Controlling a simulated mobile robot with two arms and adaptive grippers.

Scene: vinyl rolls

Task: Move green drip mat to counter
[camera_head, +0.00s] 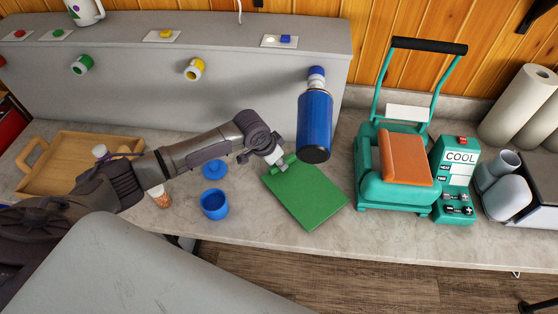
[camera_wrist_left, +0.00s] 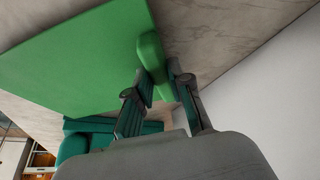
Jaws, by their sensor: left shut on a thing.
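The green drip mat (camera_head: 308,193) is a flat square at the counter's middle, with a raised green grip at its upper left edge. It also shows in the wrist view (camera_wrist_left: 80,60), its grip (camera_wrist_left: 152,58) at the fingertips. My left gripper (camera_head: 281,163) is shut on that grip; the fingers (camera_wrist_left: 160,95) stand either side of it. The stone-look counter (camera_head: 250,232) lies under the mat; whether the mat touches it I cannot tell. My right gripper is not in view.
A blue cylinder (camera_head: 315,125) hangs from the grey dispenser box (camera_head: 130,105) just above the mat. A blue cup (camera_head: 214,204) and blue lid (camera_head: 214,169) are to the left. A teal press (camera_head: 397,170) stands to the right. A wooden tray (camera_head: 75,160) is far left.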

